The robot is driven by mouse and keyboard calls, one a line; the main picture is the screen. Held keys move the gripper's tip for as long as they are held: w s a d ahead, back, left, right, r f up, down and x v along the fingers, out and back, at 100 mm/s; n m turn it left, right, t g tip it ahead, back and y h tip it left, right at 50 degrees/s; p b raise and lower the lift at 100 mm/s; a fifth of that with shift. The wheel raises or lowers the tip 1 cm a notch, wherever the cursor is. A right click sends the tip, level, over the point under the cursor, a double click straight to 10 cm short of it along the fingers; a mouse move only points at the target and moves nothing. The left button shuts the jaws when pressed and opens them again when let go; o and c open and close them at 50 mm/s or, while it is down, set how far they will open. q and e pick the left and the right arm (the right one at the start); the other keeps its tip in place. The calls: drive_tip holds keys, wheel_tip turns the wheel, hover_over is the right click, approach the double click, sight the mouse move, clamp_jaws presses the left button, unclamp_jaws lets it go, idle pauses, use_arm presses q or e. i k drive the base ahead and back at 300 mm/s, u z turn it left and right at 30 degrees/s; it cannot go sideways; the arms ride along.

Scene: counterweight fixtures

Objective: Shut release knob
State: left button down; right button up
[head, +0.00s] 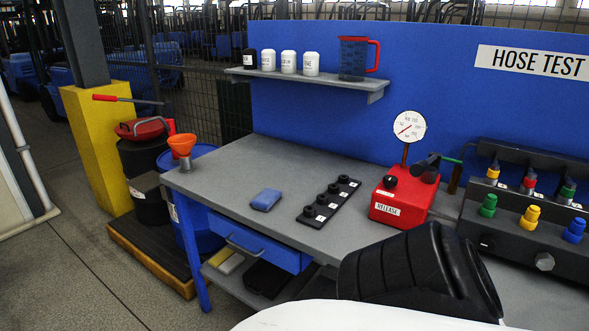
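The release knob (390,182) is a small black knob on the front left of the top of a red pump box (402,202). The box carries a white label reading RELEASE on its front, below the knob. I cannot tell from this view whether the knob is open or shut. A round white dial gauge (409,126) with a red needle stands on a stem above the box. A dark lever is at the box's right rear. Neither of my grippers is in view, and nothing touches the knob.
The grey bench (235,166) holds a black strip (331,202) with several caps and a blue cloth-like block (266,199). A dark manifold (510,220) with coloured fittings stands right of the box. A shelf (300,77) hangs behind. The bench's near right part is hidden.

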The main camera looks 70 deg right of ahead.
sight(390, 182)
drive_tip(key=u, duration=0.15)
drive_tip(key=k, duration=1.15)
drive_tip(key=z, duration=1.55)
